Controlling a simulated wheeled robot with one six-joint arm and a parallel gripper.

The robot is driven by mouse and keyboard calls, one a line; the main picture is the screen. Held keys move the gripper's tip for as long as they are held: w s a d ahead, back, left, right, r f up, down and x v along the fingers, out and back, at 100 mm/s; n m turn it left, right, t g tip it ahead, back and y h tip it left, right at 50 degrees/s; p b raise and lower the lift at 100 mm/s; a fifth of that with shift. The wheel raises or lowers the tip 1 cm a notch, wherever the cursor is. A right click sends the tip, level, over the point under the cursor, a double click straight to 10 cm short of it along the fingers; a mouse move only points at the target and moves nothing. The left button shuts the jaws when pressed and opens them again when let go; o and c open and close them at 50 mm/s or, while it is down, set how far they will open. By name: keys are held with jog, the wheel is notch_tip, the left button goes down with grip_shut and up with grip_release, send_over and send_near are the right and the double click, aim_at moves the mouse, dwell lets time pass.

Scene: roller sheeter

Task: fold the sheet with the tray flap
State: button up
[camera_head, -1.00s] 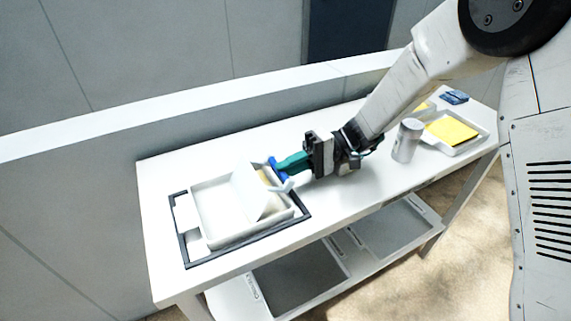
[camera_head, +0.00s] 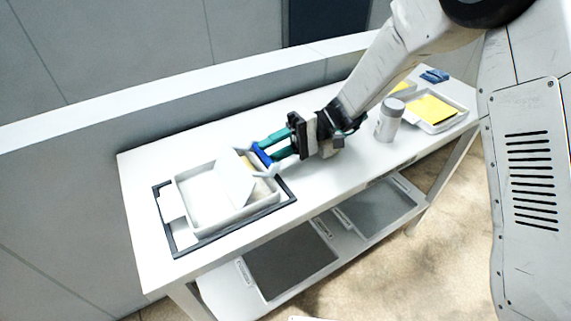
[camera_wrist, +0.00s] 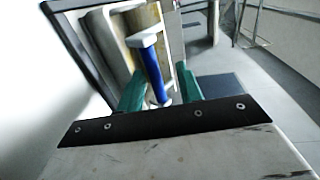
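The white tray (camera_head: 183,222) sits inside a dark frame on the table's left part. Its pale flap (camera_head: 232,184) stands tilted up across the tray. A yellowish strip, perhaps part of the sheet, shows behind the flap and in the wrist view (camera_wrist: 143,18); most of the sheet is hidden. A blue handle (camera_head: 261,155) is at the tray's right end; it also shows in the wrist view (camera_wrist: 153,76). My gripper (camera_head: 272,147) is at the handle, its green fingers spread apart. In the wrist view the handle lies between the fingers with gaps visible.
A grey-white canister (camera_head: 390,120) stands right of my gripper. Beyond it a white tray (camera_head: 461,117) holds yellow sheets (camera_head: 431,109), and a blue item (camera_head: 435,75) lies at the far end. A low wall runs behind the table. Dark panels (camera_head: 290,262) lie on the lower shelf.

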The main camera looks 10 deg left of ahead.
jog(key=s+d+r, duration=0.2)
jog(key=s+d, duration=0.1)
jog(key=s, duration=0.4)
jog(key=s+d+r, duration=0.2)
jog(key=s+d, duration=0.2)
jog(key=s, duration=0.3)
jog(key=shift+d+r, duration=0.15)
jog(key=shift+d, duration=0.1)
jog(key=shift+s, duration=0.1)
